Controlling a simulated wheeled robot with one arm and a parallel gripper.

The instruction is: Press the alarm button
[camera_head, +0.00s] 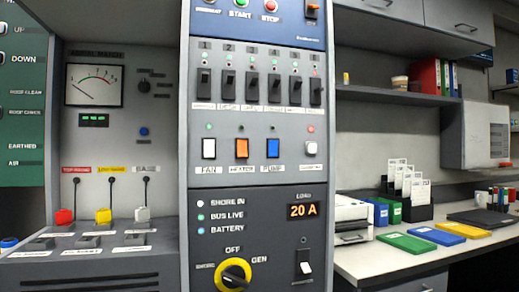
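A tall grey control panel (257,182) fills the middle of the head view. I cannot read the word alarm on any label. In its middle row, a white push button (311,148) stands at the right end, with a red lamp (311,129) above and a label too small to read below. To its left are a white FAN switch (209,149), an orange HEATER switch (242,148) and a blue PUMP switch (272,147). A red STOP button (270,6) is at the top edge. My gripper is not in view.
Several black breaker switches (252,86) line the panel above. A yellow-ringed rotary knob (234,275) and a toggle switch (304,264) sit below. At right, a white counter (385,263) holds a printer (351,219) and coloured folders, under a shelf. Levers and a meter (94,85) are at left.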

